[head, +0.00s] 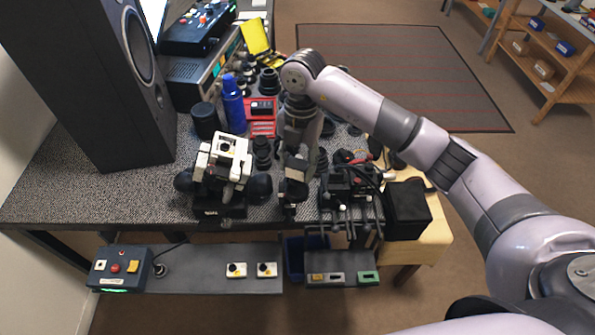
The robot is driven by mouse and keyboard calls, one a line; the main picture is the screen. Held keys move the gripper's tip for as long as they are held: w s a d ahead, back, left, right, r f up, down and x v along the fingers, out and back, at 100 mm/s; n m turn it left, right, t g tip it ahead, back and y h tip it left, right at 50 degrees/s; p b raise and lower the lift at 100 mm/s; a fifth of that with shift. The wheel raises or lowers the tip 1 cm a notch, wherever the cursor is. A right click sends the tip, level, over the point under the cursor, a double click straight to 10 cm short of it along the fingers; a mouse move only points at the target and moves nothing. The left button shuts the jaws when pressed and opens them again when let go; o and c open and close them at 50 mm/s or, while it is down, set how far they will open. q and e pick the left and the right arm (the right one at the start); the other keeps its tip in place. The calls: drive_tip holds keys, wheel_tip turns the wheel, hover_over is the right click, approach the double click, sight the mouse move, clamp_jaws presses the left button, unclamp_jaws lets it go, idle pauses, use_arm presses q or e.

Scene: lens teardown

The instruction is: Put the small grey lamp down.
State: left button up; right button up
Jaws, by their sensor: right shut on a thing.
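My right gripper (292,190) points down over the front part of the speckled workbench (95,190), between a white-and-black instrument and a black mechanical fixture. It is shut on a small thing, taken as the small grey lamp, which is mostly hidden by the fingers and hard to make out. I cannot tell whether the lamp touches the bench top. My left gripper is not in view.
The white-and-black instrument (225,160) stands close on the left. The black fixture (350,190) and a black box (407,208) stand on the right. A blue bottle (233,105), a red case (262,115) and several dark lens parts crowd behind. A large speaker (90,75) stands at left.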

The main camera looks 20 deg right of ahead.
sight(297, 176)
wheel_tip(297, 176, down, 4)
drive_tip(key=shift+r+p, duration=0.25)
drive_tip(key=shift+p, duration=0.25)
drive_tip(key=shift+f, duration=0.25)
drive_tip(key=shift+f, duration=0.1)
drive_tip(key=shift+f+b, duration=0.25)
drive_tip(key=shift+b, duration=0.1)
drive_tip(key=o, duration=1.3)
drive_tip(key=shift+r, duration=0.1)
